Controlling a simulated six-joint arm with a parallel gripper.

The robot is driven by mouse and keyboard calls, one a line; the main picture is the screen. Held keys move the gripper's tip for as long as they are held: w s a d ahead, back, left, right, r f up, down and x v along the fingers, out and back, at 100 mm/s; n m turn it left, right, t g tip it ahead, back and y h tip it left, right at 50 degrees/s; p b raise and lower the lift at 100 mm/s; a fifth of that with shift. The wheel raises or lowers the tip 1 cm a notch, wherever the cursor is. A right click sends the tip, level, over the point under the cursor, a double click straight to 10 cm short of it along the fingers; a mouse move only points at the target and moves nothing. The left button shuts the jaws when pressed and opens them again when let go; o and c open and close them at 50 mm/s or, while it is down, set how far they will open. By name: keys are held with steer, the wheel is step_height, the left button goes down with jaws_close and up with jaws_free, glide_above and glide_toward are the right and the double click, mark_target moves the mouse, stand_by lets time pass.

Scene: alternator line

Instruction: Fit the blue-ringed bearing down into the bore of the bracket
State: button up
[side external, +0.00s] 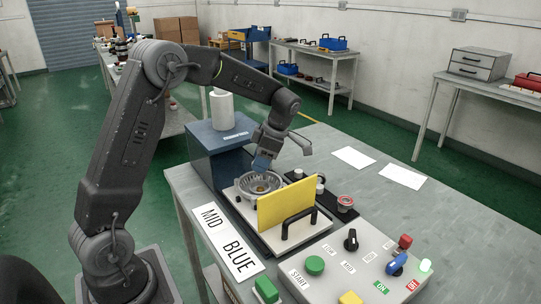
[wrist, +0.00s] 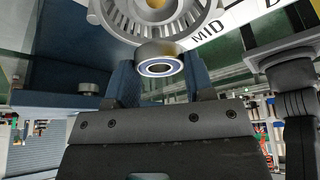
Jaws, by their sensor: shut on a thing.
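The bracket (side external: 243,196) is a round, finned silver housing on a white-topped fixture, and its finned ring (wrist: 118,18) shows at the top of the wrist view. My gripper (side external: 261,164) points down just above the bracket in the side view. In the wrist view, its two blue fingers (wrist: 160,82) are shut on the blue-ringed bearing (wrist: 160,68), a short metal ring with a blue face band. The bearing appears apart from the bracket's bore. In the side view I cannot make out the bearing at the fingers.
A yellow upright plate (side external: 286,205) and a black handle (side external: 299,224) stand close in front of the bracket. A red-ringed part (side external: 345,201) sits to the right. A blue block with a white cylinder (side external: 222,110) stands behind. A control panel (side external: 340,268) is in front; the right tabletop is mostly clear.

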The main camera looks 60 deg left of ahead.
steer(key=shift+s+f, duration=0.1)
steer(key=shift+f, duration=2.7)
steer(key=shift+f, duration=0.3)
steer(key=o, duration=1)
